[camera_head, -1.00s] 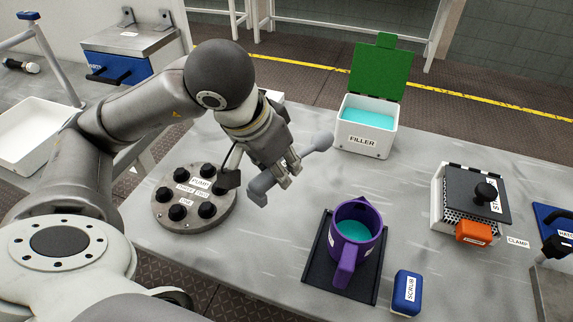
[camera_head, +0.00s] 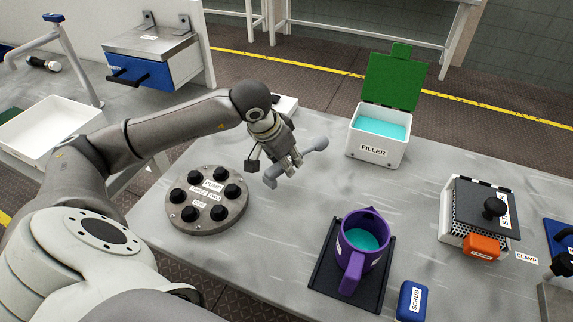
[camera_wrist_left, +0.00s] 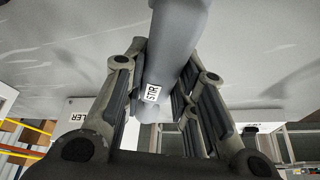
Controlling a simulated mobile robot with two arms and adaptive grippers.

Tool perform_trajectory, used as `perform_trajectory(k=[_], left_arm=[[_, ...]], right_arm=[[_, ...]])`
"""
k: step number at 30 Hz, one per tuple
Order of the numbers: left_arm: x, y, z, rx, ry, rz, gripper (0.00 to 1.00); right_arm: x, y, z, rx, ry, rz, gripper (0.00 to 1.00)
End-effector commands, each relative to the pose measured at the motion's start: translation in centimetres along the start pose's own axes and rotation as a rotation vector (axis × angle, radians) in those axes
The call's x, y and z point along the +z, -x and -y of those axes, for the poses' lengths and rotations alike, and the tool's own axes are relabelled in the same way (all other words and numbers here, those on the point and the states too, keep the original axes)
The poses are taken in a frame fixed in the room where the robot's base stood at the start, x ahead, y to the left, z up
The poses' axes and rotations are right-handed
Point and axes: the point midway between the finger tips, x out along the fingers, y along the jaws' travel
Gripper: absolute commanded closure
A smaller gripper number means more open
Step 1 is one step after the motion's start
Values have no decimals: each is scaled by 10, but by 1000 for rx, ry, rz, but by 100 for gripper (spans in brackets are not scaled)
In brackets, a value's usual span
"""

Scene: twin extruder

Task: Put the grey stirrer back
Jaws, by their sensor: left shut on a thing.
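The grey stirrer (camera_head: 312,146) is a rod with thicker ends, held slantwise above the table behind the round dial plate. My left gripper (camera_head: 294,163) is shut on its middle. In the left wrist view the stirrer (camera_wrist_left: 175,50) lies between the fingers (camera_wrist_left: 160,95), with a small white label partly readable as "STIR". My right gripper is not in view. A white object (camera_head: 286,103) behind my left wrist is mostly hidden; I cannot tell what it is.
The round plate (camera_head: 207,216) with black knobs lies left of the gripper. The open FILLER box (camera_head: 373,148) stands behind right. A purple jug (camera_head: 372,258) sits on a black tray (camera_head: 325,265) in front. A blue SCRUB block (camera_head: 412,300) is beside it. The middle table is clear.

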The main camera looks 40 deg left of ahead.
Motion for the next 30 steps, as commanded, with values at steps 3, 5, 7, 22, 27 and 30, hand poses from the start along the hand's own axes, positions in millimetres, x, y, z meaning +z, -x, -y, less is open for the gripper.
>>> perform_trajectory(k=[3,5,7,22,27,30], left_arm=[[7,-12,-1,2,0,4,100],[8,-16,-1,2,0,3,100],[9,-20,-1,2,0,1,100],[10,-22,-1,1,-1,1,57],[10,-22,-1,1,-1,1,52],[10,-22,-1,1,-1,1,52]], right_arm=[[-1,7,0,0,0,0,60],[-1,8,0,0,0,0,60],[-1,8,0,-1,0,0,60],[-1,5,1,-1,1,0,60],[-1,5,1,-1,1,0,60],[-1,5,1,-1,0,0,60]])
